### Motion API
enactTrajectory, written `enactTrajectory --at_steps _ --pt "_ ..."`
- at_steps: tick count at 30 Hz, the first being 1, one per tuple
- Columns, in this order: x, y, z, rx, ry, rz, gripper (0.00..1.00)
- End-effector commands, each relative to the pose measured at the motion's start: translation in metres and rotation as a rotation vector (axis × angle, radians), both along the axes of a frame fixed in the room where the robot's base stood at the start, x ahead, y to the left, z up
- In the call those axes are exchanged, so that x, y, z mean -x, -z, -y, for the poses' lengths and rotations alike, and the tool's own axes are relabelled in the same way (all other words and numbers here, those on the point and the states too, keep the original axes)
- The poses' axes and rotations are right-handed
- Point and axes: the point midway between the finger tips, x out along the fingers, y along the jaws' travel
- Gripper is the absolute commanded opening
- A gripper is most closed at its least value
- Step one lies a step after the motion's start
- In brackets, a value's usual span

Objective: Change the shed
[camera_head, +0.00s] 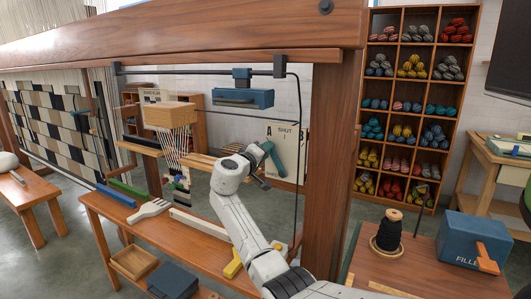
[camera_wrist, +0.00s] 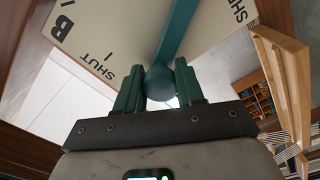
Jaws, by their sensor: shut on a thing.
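A teal shed lever (camera_head: 274,160) stands in front of a pale panel (camera_head: 289,136) marked A and SHUT, inside the wooden loom frame (camera_head: 333,140). In the wrist view the lever (camera_wrist: 178,32) runs up from a round end across the panel (camera_wrist: 100,25), which shows B and SHUT twice. My gripper (camera_wrist: 160,88) has its teal fingers on both sides of the round end and is shut on it. In the head view my gripper (camera_head: 258,170) is partly hidden by my wrist. Pale warp threads hang below a wooden block (camera_head: 170,114) left of the panel.
A table at the right front holds a black thread cone (camera_head: 389,233) and a blue box (camera_head: 470,240). Yarn shelves (camera_head: 411,100) stand behind. A slatted wooden piece (camera_wrist: 285,75) is right of my gripper.

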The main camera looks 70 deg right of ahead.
Motion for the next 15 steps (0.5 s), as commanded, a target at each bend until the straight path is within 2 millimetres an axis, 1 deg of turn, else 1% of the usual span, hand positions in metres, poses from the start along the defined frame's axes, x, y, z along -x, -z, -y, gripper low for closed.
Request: enactTrajectory --at_steps 3,4,11,12,15 --pt "-0.0005 0.0002 -0.0001 0.000 -0.001 0.001 0.00" --pt "-0.0004 0.0002 -0.0002 0.000 -0.001 0.001 0.39" --pt "-0.0001 0.0000 -0.0001 0.000 -0.001 0.002 0.61" --pt "-0.0001 0.0001 -0.0001 -0.001 0.000 0.002 0.63" --pt "0.0000 0.0000 0.0000 0.000 0.000 0.002 0.63"
